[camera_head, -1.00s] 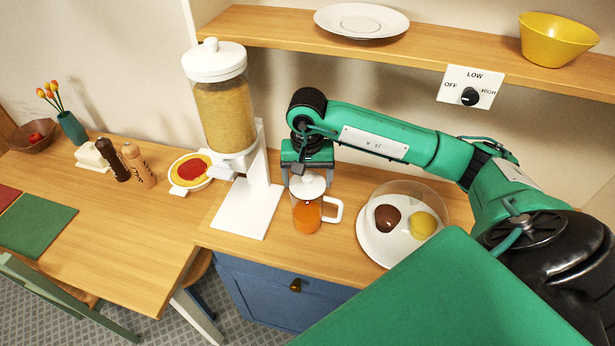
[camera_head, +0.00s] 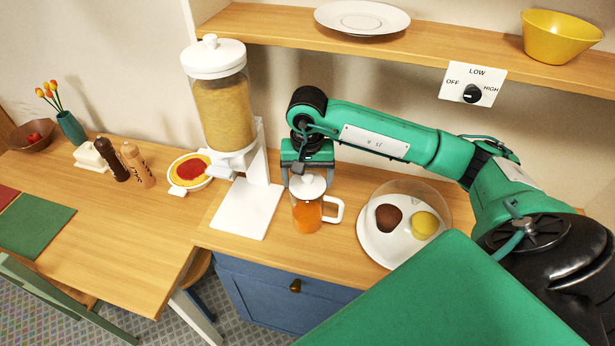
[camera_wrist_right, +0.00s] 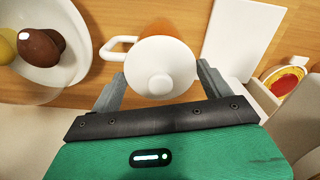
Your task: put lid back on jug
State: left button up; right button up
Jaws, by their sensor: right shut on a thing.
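The glass jug (camera_head: 306,217) stands upright on the counter with orange liquid in its lower part and a white handle on its right. The white round lid (camera_head: 308,187) is at the jug's mouth; I cannot tell if it is fully seated. My right gripper (camera_head: 307,168) is directly above and behind the jug, shut on the lid. In the right wrist view, the lid (camera_wrist_right: 160,62) with its knob lies between the two grey fingers and covers the jug's opening. My left gripper is not in view.
A white cereal dispenser (camera_head: 222,100) stands close left of the jug. A plate (camera_head: 374,246) with brown and yellow items under a clear dome is to the right. A wooden shelf (camera_head: 440,50) runs above. Bare counter lies in front of the jug.

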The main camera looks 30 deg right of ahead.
jog(key=shift+b, duration=0.5)
dwell(0.6)
jog(key=o, duration=0.9)
jog(key=shift+r+p, duration=1.2)
jog(key=shift+r, duration=2.3)
grip_shut()
